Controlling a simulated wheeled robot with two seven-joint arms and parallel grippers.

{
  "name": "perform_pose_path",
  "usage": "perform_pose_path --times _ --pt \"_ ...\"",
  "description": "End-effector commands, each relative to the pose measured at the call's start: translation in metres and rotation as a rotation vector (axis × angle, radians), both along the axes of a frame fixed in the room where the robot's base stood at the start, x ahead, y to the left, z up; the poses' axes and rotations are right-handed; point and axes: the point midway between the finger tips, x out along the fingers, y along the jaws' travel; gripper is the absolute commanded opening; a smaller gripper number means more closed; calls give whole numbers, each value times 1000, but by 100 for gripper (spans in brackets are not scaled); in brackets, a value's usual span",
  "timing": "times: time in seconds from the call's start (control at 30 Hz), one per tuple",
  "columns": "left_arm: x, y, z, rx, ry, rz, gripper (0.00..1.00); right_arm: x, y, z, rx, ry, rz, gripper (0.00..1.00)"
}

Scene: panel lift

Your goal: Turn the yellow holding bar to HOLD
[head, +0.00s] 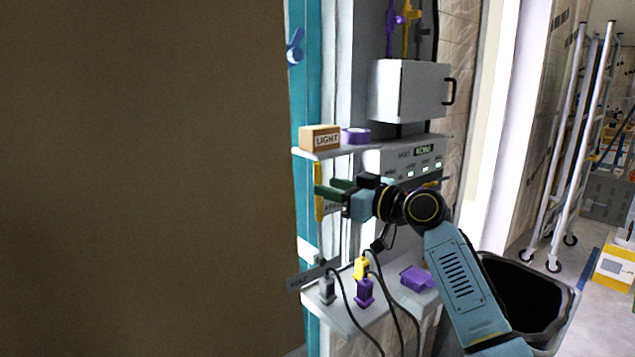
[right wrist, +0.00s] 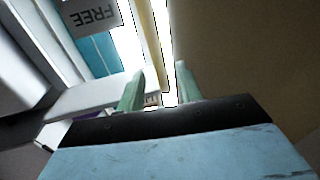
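The yellow holding bar (head: 319,190) stands upright at the edge of the teal post, beside the large brown panel. My right gripper (head: 325,190) is at the bar's height, its green fingers pointing left at it. In the right wrist view, the fingers (right wrist: 160,80) are apart, and the yellow bar (right wrist: 150,40) shows between their tips with a bright gap on the right side. A FREE label (right wrist: 92,14) appears upside down beside it. A dark label (head: 306,277), probably HOLD, sits below the bar. My left gripper is out of view.
The brown panel (head: 140,180) fills the left. Above my gripper is a shelf with a LIGHT box (head: 320,138) and purple tape (head: 356,136). Below is a shelf (head: 345,318) with plugs, cables and a purple block (head: 416,278). A black bin (head: 525,300) stands at lower right.

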Motion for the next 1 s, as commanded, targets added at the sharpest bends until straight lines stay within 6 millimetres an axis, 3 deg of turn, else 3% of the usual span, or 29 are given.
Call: perform_pose_path --times 0.3,0.73,1.0 --pt "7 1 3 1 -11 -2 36 25 27 0 1 1 0 36" --pt "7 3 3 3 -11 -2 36 30 33 0 0 0 -1 36" --pt "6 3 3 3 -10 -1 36 30 32 0 0 0 -1 3"
